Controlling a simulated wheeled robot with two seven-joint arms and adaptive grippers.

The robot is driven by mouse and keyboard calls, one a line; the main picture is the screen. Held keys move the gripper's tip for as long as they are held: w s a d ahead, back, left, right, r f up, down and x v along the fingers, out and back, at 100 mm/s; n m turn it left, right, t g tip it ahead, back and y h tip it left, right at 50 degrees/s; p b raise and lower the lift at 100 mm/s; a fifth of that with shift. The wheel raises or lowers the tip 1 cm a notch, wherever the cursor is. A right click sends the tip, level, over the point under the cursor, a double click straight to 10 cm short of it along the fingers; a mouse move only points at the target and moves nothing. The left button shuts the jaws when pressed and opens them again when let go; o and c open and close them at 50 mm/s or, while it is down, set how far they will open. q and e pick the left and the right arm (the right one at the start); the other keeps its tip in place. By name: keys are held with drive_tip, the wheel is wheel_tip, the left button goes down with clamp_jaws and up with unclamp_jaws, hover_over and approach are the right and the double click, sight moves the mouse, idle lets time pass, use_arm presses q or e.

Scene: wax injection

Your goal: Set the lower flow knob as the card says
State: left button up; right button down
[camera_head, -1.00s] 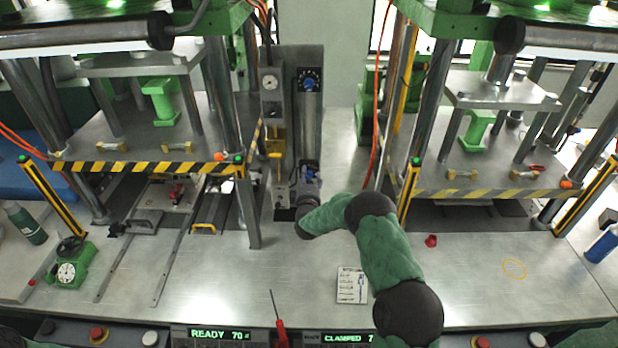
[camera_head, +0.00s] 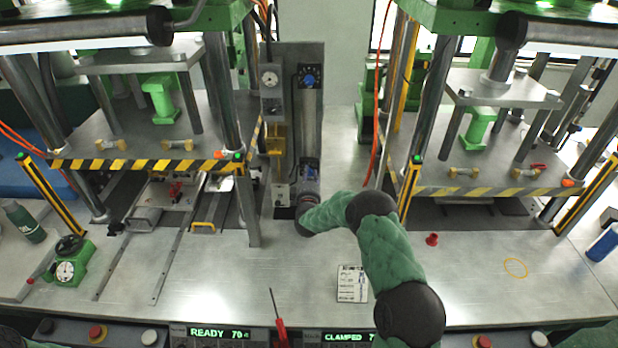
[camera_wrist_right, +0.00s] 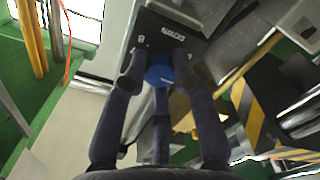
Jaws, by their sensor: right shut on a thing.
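My right gripper (camera_head: 309,172) is at the lower part of the grey upright panel (camera_head: 318,130). In the right wrist view, the fingers of my right gripper (camera_wrist_right: 157,72) are shut around the blue lower flow knob (camera_wrist_right: 160,76), on a dark plate with white lettering. Parts of the knob and its dial marks are hidden by the fingers, so its setting is not readable. The upper blue knob (camera_head: 309,82) shows higher on the panel. The white card (camera_head: 352,284) lies on the table; its print is too small to read. My left gripper is not in view.
Green presses with striped edges stand left (camera_head: 150,164) and right (camera_head: 490,190) of the panel. A red-handled screwdriver (camera_head: 280,328) is at the front edge. A small red part (camera_head: 432,239) and a yellow ring (camera_head: 515,268) lie on the clear right table area.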

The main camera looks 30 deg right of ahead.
drive_tip(key=m+b, duration=0.6)
drive_tip(key=b, duration=0.1)
drive_tip(key=m+b, duration=0.3)
drive_tip(key=b, duration=0.1)
drive_tip(key=shift+f, duration=0.35)
drive_tip(key=m+b, duration=1.3)
drive_tip(key=b, duration=0.1)
drive_tip(key=shift+a+r+m, duration=0.1)
drive_tip(key=shift+m, duration=0.3)
drive_tip(key=c, duration=1)
unclamp_jaws()
drive_tip(key=shift+r, duration=0.15)
